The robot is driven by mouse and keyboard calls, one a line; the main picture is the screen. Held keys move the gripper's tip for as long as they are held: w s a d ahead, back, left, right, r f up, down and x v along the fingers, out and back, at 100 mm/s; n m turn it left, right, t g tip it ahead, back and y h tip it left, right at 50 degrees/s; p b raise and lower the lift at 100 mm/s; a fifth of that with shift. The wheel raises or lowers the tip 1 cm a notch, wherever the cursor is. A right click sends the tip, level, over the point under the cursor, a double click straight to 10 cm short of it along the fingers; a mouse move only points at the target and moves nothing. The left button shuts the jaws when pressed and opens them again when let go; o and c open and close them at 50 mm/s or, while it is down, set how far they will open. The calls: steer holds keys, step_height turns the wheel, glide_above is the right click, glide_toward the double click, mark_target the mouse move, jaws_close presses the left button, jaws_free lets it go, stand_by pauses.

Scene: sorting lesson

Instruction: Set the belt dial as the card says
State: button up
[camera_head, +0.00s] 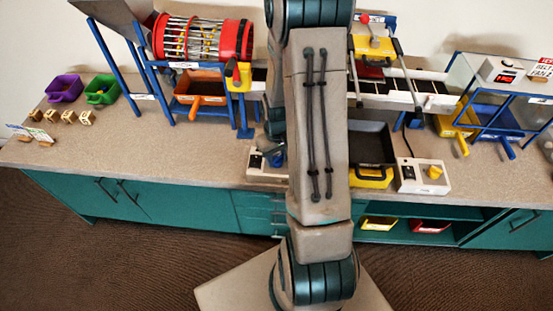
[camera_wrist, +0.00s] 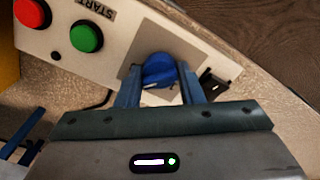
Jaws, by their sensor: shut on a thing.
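In the wrist view, the blue dial (camera_wrist: 158,69) sits on a white control box (camera_wrist: 122,36). My gripper (camera_wrist: 160,77) has one finger on each side of the dial and is shut on it. A white mark shows on the dial's near side; the scale around it is too hidden to read. In the head view, the control box (camera_head: 258,169) stands at the counter's front, partly hidden by my arm. The card (camera_head: 541,70) is at the far right, cut by the frame edge; it seems to have lines for belt and fan, with the belt number unclear.
A green START button (camera_wrist: 86,36) and a red button (camera_wrist: 32,13) are beside the dial. A second box with a yellow dial (camera_head: 434,172) stands right of my arm. A black tray (camera_head: 372,146) lies between. The drum machine (camera_head: 205,38) stands at left.

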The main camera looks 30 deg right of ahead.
mark_target(276, 156)
steer(key=shift+w+r+m+b, duration=0.15)
steer(key=shift+m+b, duration=0.2)
steer(key=shift+m, duration=0.6)
steer(key=shift+w+f+m+b, duration=0.1)
steer(key=shift+m+b, duration=0.25)
steer(key=shift+m, duration=0.6)
steer(key=o, duration=1)
steer(key=shift+c, duration=0.2)
steer(key=shift+s, duration=0.1)
steer(key=shift+r, duration=0.1)
step_height(276, 156, up, 14)
steer(key=shift+f, duration=0.2)
